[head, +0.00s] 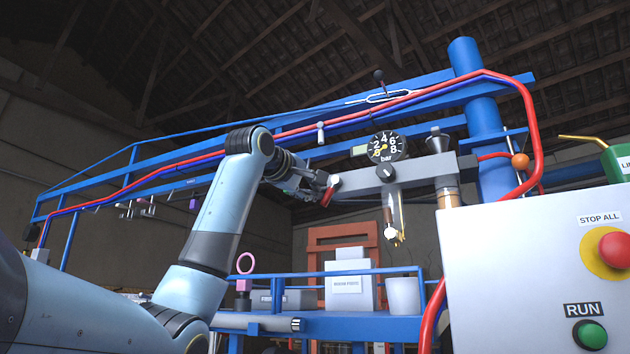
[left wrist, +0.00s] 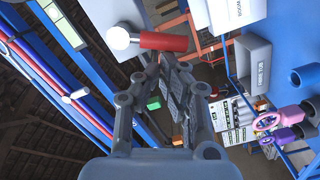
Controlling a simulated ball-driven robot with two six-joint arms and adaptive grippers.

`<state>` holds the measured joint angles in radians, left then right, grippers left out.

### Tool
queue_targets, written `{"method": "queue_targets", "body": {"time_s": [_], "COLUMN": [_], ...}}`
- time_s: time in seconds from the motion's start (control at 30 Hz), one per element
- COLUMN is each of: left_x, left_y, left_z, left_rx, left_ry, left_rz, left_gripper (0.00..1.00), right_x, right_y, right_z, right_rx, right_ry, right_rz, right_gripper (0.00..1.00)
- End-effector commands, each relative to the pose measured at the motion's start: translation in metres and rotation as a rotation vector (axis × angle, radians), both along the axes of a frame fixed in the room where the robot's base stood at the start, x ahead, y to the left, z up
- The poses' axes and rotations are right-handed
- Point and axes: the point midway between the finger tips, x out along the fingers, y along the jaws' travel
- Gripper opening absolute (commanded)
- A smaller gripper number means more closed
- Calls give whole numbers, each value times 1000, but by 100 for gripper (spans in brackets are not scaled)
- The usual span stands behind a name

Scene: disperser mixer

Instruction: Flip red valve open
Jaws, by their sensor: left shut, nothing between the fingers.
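The red valve handle (head: 327,196) is a short red lever at the left end of the grey horizontal manifold, beside a white round end. In the left wrist view it shows as a red cylinder (left wrist: 165,42) with a white ball at one end, just past my fingertips. My left gripper (head: 318,181) is shut and empty, reaching in from the left right at the handle. In the left wrist view its fingers (left wrist: 160,68) lie just below the red cylinder; I cannot tell whether they touch it. My right gripper is not in view.
A pressure gauge (head: 386,147) stands on the grey manifold (head: 360,183), right of the handle. Red and blue pipes run along the blue frame above. A grey control box (head: 510,270) with stop and run buttons fills the right. A blue-railed shelf with containers is below.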

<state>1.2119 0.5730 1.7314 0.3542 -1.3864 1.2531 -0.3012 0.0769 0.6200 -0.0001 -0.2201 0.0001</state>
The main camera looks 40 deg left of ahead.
Motion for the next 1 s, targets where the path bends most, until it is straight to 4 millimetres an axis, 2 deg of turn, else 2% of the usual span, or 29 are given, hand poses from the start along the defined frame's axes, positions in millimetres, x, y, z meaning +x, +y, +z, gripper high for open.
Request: {"method": "queue_targets", "body": {"time_s": [0.03,0.1,0.47,1.0], "left_x": [0,1,3,4], "left_y": [-1,-3,-11,-15], "left_z": [-7,-10,-19,-22], "left_rx": [-42,-104,-360,-351], "left_ry": [-10,-26,-87,-84], "left_rz": [-1,-2,-1,-1], "left_gripper": [0,0,0,0], "right_x": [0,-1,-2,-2], "right_y": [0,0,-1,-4], "right_z": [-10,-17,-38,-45], "right_rx": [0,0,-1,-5], "right_ry": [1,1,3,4], "right_rz": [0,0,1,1], "right_gripper": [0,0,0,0]}}
